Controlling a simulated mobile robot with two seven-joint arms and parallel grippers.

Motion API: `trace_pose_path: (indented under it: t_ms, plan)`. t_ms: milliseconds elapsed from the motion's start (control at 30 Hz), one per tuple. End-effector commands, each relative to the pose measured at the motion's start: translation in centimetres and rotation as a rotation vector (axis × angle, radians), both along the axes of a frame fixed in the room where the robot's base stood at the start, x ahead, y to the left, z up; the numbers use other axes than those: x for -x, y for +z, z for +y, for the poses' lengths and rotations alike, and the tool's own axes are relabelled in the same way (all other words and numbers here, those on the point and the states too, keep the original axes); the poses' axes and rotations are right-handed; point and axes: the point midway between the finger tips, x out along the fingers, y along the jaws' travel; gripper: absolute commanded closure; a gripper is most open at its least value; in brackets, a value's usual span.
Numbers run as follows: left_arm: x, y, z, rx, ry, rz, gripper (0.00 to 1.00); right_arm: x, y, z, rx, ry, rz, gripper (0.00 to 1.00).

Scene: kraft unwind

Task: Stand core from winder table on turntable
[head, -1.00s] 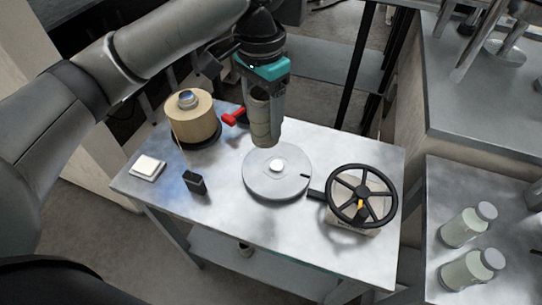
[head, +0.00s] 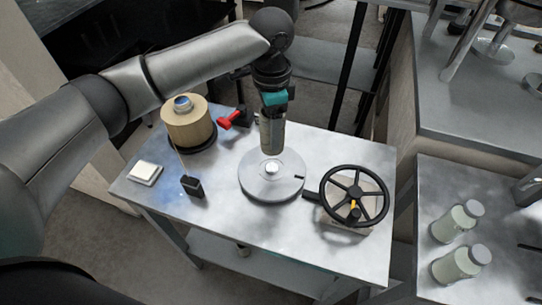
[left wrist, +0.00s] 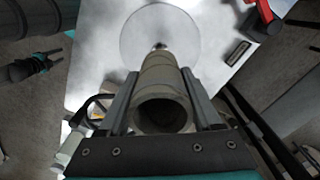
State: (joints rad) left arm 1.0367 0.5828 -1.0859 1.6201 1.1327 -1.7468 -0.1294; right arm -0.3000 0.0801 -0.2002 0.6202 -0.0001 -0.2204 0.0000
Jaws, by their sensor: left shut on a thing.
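My left gripper (head: 271,112) is shut on the core (head: 271,138), a grey-beige tube held upright. The turntable (head: 258,186) is a round grey disc with a pale hub (head: 271,168) at its centre. In the head view the core's lower end is just behind and above the hub; I cannot tell whether they touch. In the left wrist view the core (left wrist: 160,78) lies between the two fingers, its open near end facing the camera, its far end near the disc (left wrist: 142,32). What seems to be my right gripper (left wrist: 42,64) shows at the left there, its opening unclear.
The winder table (head: 235,215) also holds a kraft roll (head: 188,128) on a dark base, a red-handled part (head: 230,119), a white pad (head: 145,173), a small black block (head: 192,187) and a black handwheel (head: 354,196) right of the turntable. Two jars (head: 457,222) stand on the right bench.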

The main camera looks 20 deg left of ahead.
Motion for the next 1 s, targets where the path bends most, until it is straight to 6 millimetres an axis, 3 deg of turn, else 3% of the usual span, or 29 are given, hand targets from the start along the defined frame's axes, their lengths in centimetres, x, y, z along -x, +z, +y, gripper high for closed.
trace_pose_path:
  t_ms: [100, 333, 600, 1000]
  plan:
    - [0.0, -2.3, 0.0, 0.001, 0.001, 0.001, 0.90, 0.0, -0.4, 0.0, 0.000, 0.000, 0.000, 0.50]
    - [0.0, -4.2, 0.0, 0.000, 0.002, 0.001, 0.90, 0.0, -0.7, 0.0, 0.000, 0.000, 0.000, 0.50]
    - [0.0, -8.6, 0.0, 0.000, 0.001, 0.001, 0.90, 0.0, -1.4, 0.0, 0.000, 0.000, 0.000, 0.50]
    - [0.0, -9.1, 0.0, 0.001, 0.001, -0.001, 0.90, 0.0, -1.4, 0.0, 0.000, 0.000, 0.000, 0.50]
